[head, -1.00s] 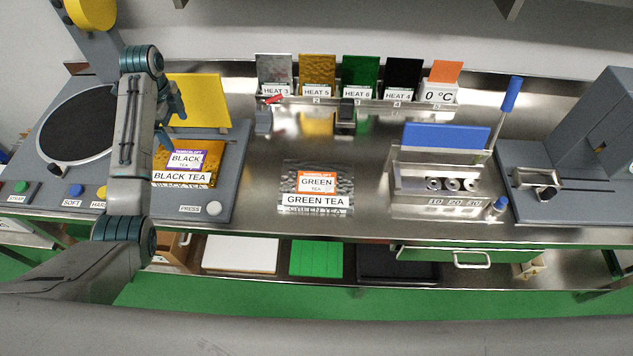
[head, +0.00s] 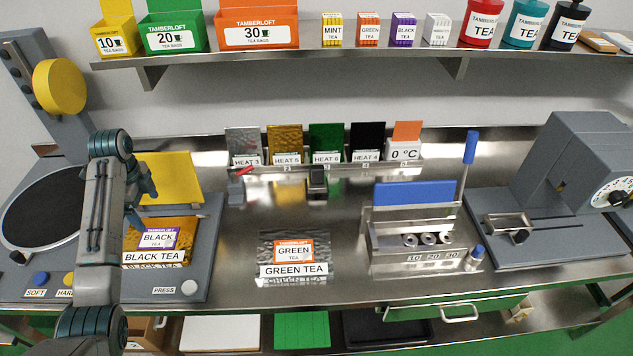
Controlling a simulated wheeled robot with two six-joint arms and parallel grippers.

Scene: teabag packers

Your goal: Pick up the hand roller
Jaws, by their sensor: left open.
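I cannot tell for certain which thing is the hand roller. A small dark roller-like piece (head: 317,181) sits in front of the rail at the back middle of the bench. A small grey block (head: 236,191) lies to its left, near a small red piece (head: 245,171). My left gripper (head: 147,188) is open, in front of the yellow plate (head: 175,177) on the left press, well left of these pieces. I see nothing held in it, though its fingers are partly hidden. My right gripper is out of view.
A black tea pack (head: 158,240) lies on the press base. A green tea pack (head: 293,250) lies mid-bench. A rack (head: 408,256) with a blue plate and upright blue handle (head: 471,147) stands right of it. A shelf (head: 300,56) with boxes hangs above. Bare steel surrounds the green pack.

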